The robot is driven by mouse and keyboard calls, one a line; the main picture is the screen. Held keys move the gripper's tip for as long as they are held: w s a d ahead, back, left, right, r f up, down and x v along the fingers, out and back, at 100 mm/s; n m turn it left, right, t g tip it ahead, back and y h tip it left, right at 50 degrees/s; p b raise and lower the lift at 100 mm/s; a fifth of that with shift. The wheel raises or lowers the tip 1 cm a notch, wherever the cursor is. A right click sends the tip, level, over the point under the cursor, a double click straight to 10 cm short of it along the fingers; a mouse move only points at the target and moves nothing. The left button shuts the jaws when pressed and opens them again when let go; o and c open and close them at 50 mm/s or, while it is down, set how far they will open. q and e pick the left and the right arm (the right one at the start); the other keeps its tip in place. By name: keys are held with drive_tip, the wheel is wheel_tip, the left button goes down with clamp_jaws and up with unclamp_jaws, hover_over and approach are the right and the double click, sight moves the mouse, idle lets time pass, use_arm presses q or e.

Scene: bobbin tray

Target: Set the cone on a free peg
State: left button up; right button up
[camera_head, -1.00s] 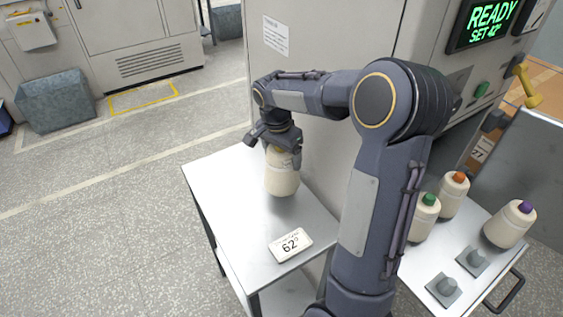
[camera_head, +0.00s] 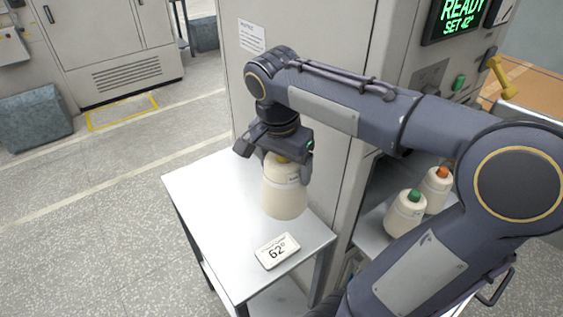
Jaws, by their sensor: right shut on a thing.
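A cream cone (camera_head: 284,192) with a yellow top is upright over the white side table (camera_head: 200,187). My right gripper (camera_head: 281,160) is shut on its top from above. I cannot tell whether the cone's base touches the table or hangs just above it. A green-topped cone (camera_head: 405,215) and an orange-topped cone (camera_head: 435,190) stand on the tray at the right, partly behind my right arm. The free pegs are hidden behind that arm in this view. My left gripper does not show.
A card reading 62 (camera_head: 277,251) lies near the table's front edge. A tall grey machine (camera_head: 330,60) with a green READY display (camera_head: 462,15) stands behind the table. A grey-blue bin (camera_head: 35,118) sits on the floor at the far left, where the floor is open.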

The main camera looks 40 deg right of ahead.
wheel_tip(320, 180, up, 20)
drive_tip(key=p, duration=1.3)
